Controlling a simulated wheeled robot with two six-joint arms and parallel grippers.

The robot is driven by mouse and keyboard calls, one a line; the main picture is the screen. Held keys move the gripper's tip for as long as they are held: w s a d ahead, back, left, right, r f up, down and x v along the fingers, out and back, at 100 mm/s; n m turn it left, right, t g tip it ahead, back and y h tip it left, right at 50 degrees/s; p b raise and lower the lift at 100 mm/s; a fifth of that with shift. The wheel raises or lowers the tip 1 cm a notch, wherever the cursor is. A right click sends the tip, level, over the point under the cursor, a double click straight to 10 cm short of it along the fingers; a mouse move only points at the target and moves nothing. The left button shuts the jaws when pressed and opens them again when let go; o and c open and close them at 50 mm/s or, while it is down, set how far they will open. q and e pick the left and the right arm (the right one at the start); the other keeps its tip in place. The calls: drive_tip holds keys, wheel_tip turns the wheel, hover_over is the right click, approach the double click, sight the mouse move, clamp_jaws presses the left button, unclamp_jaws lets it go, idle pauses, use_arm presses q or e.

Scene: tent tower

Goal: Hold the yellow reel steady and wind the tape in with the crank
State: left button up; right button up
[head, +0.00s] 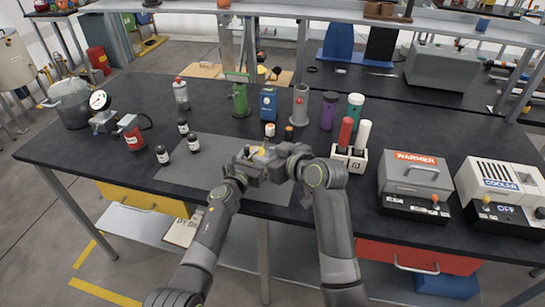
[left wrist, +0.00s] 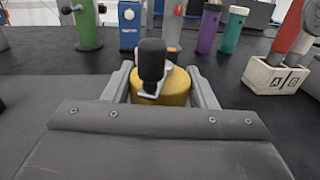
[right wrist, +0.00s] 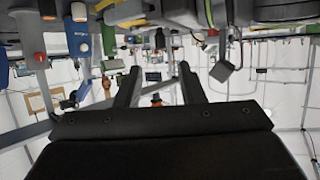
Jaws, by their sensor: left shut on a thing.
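The yellow reel (left wrist: 176,86) stands between the two fingers of my left gripper (left wrist: 165,88), which is shut on its sides. The crank's black knob (left wrist: 152,58) stands upright above the reel, on a metal arm at its near side. In the head view a little of the yellow reel (head: 258,150) shows; my left gripper (head: 250,160) hides most of it. My right gripper (head: 284,152) is close beside it on the right. In the right wrist view the right fingers (right wrist: 158,82) are spread apart, with no crank seen between them. The tape cannot be made out.
The reel is over the grey mat (head: 205,175) on the black table. Dark bottles (head: 193,143) stand to the left. A green stand (head: 240,98), blue device (head: 268,104) and grey post (head: 300,105) are behind. A white A/B holder (head: 347,158) is close on the right.

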drive_tip(key=shift+v, duration=0.85)
drive_tip(key=g+h, duration=0.5)
drive_tip(key=g, duration=0.2)
approach(247, 148)
drive_tip(key=x, duration=0.8)
drive_tip(key=shift+w+a+f, duration=0.15)
drive_tip(key=shift+f, duration=0.1)
drive_tip(key=shift+c, duration=0.2)
clamp_jaws()
